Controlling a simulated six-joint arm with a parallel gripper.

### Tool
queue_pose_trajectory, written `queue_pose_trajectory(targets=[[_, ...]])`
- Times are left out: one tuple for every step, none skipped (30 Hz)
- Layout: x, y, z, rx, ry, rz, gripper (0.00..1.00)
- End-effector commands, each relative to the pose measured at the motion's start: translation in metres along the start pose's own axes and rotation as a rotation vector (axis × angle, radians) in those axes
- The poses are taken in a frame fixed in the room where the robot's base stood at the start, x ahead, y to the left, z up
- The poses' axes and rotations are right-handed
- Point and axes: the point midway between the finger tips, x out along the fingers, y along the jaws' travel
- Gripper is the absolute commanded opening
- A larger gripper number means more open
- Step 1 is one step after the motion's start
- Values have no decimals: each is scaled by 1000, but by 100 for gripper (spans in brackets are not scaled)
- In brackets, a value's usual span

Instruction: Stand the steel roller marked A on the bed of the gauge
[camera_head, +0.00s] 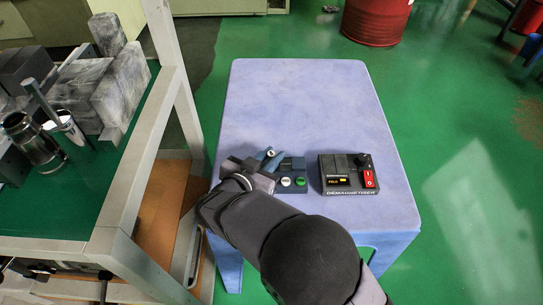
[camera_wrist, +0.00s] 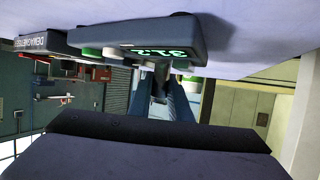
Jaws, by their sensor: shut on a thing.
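My gripper (camera_head: 267,160) has its blue fingers shut on a small steel roller (camera_head: 270,152), whose pale round end shows a dark mark too small to read. In the wrist view, the fingers (camera_wrist: 172,98) close around a dark grey part of it. The gauge (camera_head: 293,164) is a dark box on the table, with a white and a green round button on its near side. In the wrist view the gauge (camera_wrist: 135,32) appears upside down with a lit green display. The roller is at the gauge's left part; I cannot tell whether it touches the bed, which is mostly hidden.
A black demagnetiser (camera_head: 338,184) with a red switch stands right of the gauge. The pale blue table (camera_head: 300,100) is clear behind both. A cart with a white frame (camera_head: 150,130) stands at the left, bearing grey blocks and a metal cup. A red drum (camera_head: 376,20) stands beyond.

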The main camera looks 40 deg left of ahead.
Motion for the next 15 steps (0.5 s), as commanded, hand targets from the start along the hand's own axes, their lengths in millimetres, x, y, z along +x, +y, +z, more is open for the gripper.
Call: queue_pose_trajectory(targets=[[0,0,0,0,1,0,0],[0,0,0,0,1,0,0],[1,0,1,0,1,0,0],[1,0,2,0,1,0,0],[1,0,3,0,0,0,0],[2,0,4,0,0,0,0],[2,0,5,0,0,0,0],[2,0,5,0,-1,0,22],[2,0,5,0,-2,1,32],[2,0,6,-1,-2,1,36],[2,0,6,-1,-2,1,36],[2,1,6,-1,-2,1,36],[2,1,6,-1,-2,1,36],[2,0,6,-1,-2,1,36],[2,0,5,-1,-1,1,36]])
